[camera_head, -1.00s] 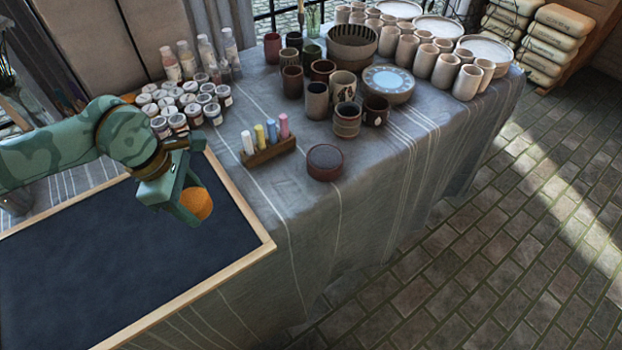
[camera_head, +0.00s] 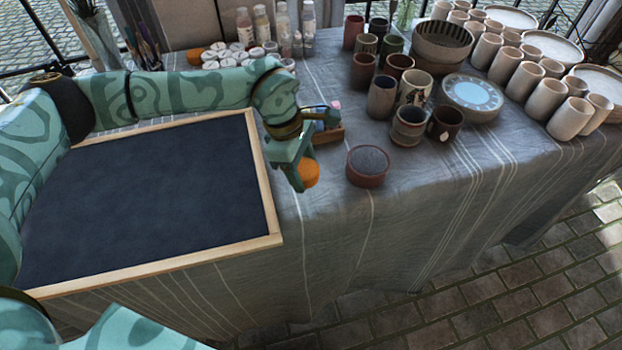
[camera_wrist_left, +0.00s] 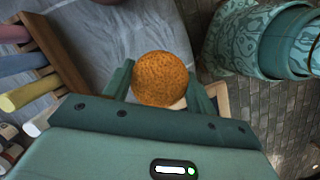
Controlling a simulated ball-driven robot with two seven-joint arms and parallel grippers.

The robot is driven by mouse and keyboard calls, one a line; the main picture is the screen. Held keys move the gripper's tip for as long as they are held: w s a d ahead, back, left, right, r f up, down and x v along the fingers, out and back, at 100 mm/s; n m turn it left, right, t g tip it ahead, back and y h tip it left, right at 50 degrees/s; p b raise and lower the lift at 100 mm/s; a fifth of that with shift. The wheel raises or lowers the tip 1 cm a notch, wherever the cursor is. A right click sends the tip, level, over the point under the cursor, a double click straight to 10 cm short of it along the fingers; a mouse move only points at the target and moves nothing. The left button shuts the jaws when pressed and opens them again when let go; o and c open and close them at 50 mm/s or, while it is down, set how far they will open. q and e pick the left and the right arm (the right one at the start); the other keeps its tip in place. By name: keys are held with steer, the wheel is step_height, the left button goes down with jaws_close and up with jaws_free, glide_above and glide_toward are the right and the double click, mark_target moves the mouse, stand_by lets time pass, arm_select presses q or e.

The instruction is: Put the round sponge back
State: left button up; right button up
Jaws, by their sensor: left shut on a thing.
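The round orange sponge (camera_head: 310,173) is between the fingers of my left gripper (camera_head: 303,180). In the left wrist view the sponge (camera_wrist_left: 160,78) fills the gap between the two green fingers. The left gripper is shut on it, past the right edge of the dark framed board, over the striped cloth. A low, round red-brown dish (camera_head: 367,167) with a grey top stands on the cloth just to the right of the sponge, apart from it. My right gripper is not in view.
The dark board (camera_head: 150,200) lies left. A wooden holder (camera_head: 330,134) with coloured sticks is just behind the gripper, partly hidden by it. Several cups, a large bowl (camera_head: 443,45) and a blue-topped round piece (camera_head: 472,95) stand at back right. Cloth in front of the dish is clear.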

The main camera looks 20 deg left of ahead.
mark_target(308, 177)
arm_select(q)
steer(key=shift+w+d+f+b, duration=0.2)
steer(key=shift+w+f+b, duration=0.2)
steer(key=shift+w+f, duration=0.55)
step_height(308, 177, down, 4)
steer(key=shift+w+r+b, duration=0.1)
steer(key=shift+b, duration=0.55)
steer(key=shift+r, duration=0.15)
steer(key=o, duration=1)
steer(key=shift+c, duration=0.2)
steer(key=p+v, duration=0.4)
steer(key=v, duration=0.8)
